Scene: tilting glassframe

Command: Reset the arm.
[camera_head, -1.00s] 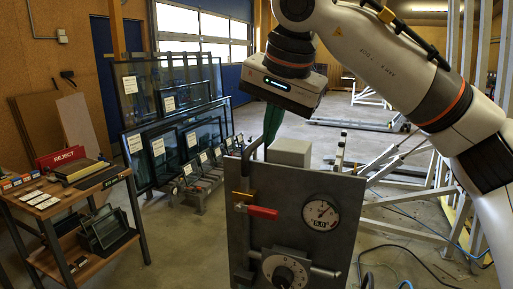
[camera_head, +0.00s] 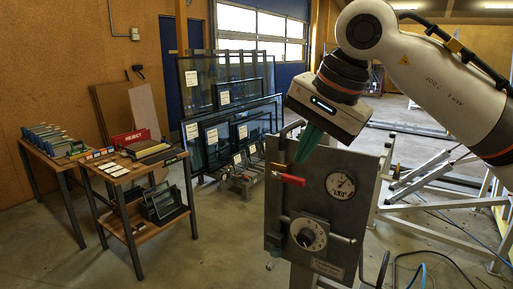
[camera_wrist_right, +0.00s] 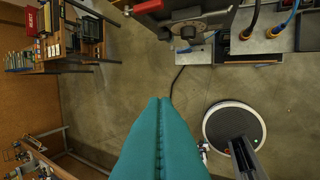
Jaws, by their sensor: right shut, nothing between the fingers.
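My right arm comes in from the upper right in the head view. Its gripper (camera_head: 304,156) points down and left, with its green fingers together and nothing between them. In the picture the fingers overlap the top of a grey panel (camera_head: 285,215), a little above its red lever (camera_head: 290,179); I cannot tell how far apart they are in depth. In the right wrist view the shut teal fingers (camera_wrist_right: 160,100) fill the lower middle, over bare floor. The red lever (camera_wrist_right: 148,6) shows at the top edge there. My left gripper is not in view.
The panel carries a gauge (camera_head: 340,185) and a dial (camera_head: 309,234). A wooden table (camera_head: 143,241) with a red REJECT sign (camera_head: 131,137) stands left, with another bench behind it. Glass frames (camera_head: 228,85) lean at the back. Metal framing (camera_head: 430,205) and cables lie right. Floor is free between table and panel.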

